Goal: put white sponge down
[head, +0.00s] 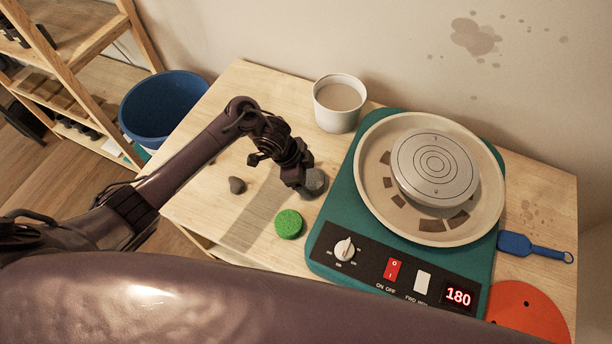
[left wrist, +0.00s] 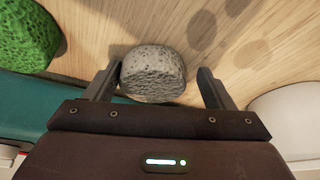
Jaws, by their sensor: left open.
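The white sponge, which looks grey and porous here, is a short round block (head: 315,184) on the wooden table, just left of the green wheel base. In the left wrist view the sponge (left wrist: 153,74) rests on the wood between the two fingers, closer to the left finger; I cannot tell whether that finger touches it. My left gripper (head: 299,179) is low over the table at the sponge and partly hides it in the head view. Its fingers (left wrist: 157,84) are apart, with a gap on the right side of the sponge. My right gripper is not in view.
A green sponge (head: 289,223) and a dark stone-like piece (head: 237,185) lie nearby. The pottery wheel (head: 327,250) stands to the right, a cup (head: 336,116) behind. A blue tool (head: 533,247) and an orange-red disc (head: 527,311) lie at right. A blue bin (head: 163,108) stands beyond the table's left edge.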

